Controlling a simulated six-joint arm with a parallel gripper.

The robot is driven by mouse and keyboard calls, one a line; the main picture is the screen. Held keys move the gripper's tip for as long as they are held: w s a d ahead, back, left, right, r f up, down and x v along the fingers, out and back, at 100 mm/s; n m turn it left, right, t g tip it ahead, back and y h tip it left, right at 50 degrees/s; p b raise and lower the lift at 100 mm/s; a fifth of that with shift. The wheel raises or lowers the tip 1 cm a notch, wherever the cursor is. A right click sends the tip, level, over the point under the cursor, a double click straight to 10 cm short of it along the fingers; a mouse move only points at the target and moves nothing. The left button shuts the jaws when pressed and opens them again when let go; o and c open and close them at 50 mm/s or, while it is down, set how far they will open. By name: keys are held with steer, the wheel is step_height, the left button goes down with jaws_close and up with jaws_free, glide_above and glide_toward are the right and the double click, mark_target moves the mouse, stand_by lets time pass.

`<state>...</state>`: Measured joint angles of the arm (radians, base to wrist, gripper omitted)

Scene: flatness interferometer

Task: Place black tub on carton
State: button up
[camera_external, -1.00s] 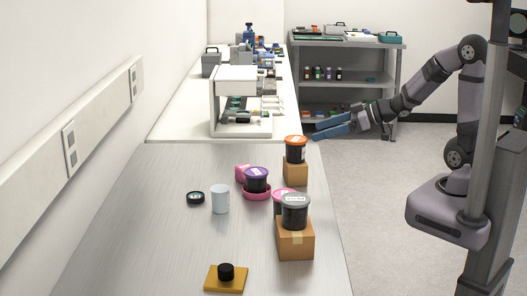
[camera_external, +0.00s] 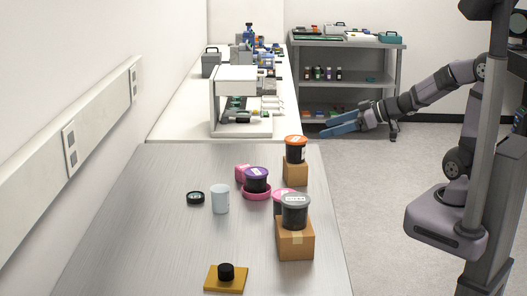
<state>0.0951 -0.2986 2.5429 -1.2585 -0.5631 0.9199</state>
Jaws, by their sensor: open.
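A dark tub with a grey-black lid (camera_external: 295,212) sits upright on a brown carton (camera_external: 295,243) at the front right of the metal table. A dark tub with an orange lid (camera_external: 296,150) sits on a smaller carton (camera_external: 295,173) farther back. A dark tub with a purple lid (camera_external: 256,180) stands on a pink dish (camera_external: 257,195). I cannot tell which one the task calls the black tub. My gripper (camera_external: 331,131), with blue fingers, is open and empty beyond the table's right edge, away from all the tubs.
A white cup (camera_external: 220,199) and a small dark round lid (camera_external: 195,198) stand mid-table. A pink item partly shows behind the front tub. A yellow plate (camera_external: 213,279) with a black knob (camera_external: 226,271) lies in front. The table's left side is clear. A grey shelf (camera_external: 398,75) stands behind.

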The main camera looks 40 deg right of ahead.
steer(key=s+d+f+m+g+h, duration=0.25)
steer(key=d+f+m+h, duration=0.35)
steer(key=d+f, duration=0.45)
steer(key=s+f+g, duration=0.4)
steer(key=s, duration=0.4)
steer(key=s+a+f+g, duration=0.1)
steer(key=s+f+g, duration=0.3)
steer(key=s, duration=0.4)
steer(key=shift+a+f+g, duration=0.25)
steer(key=shift+a+g, duration=0.05)
steer(key=shift+g, duration=0.35)
steer(key=shift+s, duration=0.1)
step_height(320, 180, up, 4)
steer(key=p, duration=0.4)
